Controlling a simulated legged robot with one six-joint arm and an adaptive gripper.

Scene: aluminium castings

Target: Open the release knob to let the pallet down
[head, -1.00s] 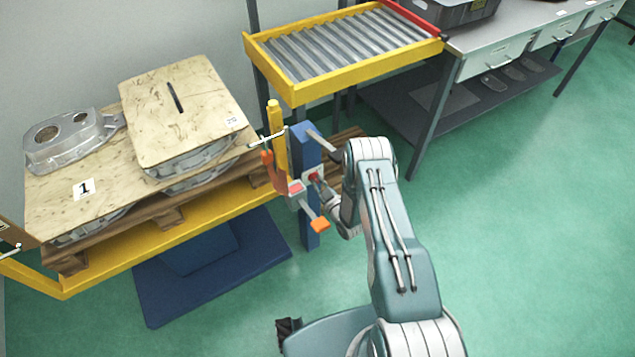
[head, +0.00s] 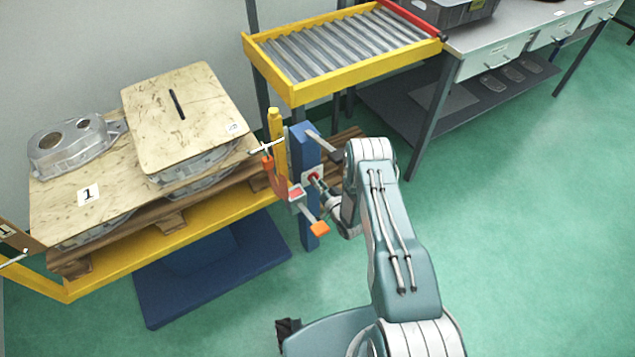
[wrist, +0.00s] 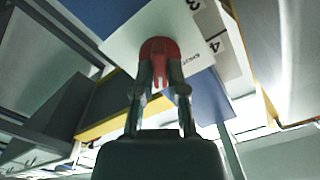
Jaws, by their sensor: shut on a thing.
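A red release knob (head: 313,177) sits on a white plate on the blue post (head: 304,147). In the wrist view the knob (wrist: 158,50) lies between my two fingers, against a plate marked 3 and 4. My gripper (head: 321,187) is shut on the knob; in the wrist view its fingers (wrist: 160,82) close on it from both sides. The wooden pallet (head: 172,223) rests on a yellow lift platform (head: 215,217), left of the post. It carries plywood sheets (head: 175,105) and aluminium castings (head: 73,142).
An orange-tipped lever (head: 319,228) sticks out just below my gripper. A yellow roller table (head: 345,40) stands behind the post, beside a grey bench (head: 500,40). A blue base (head: 210,280) lies under the platform. Green floor is free at right.

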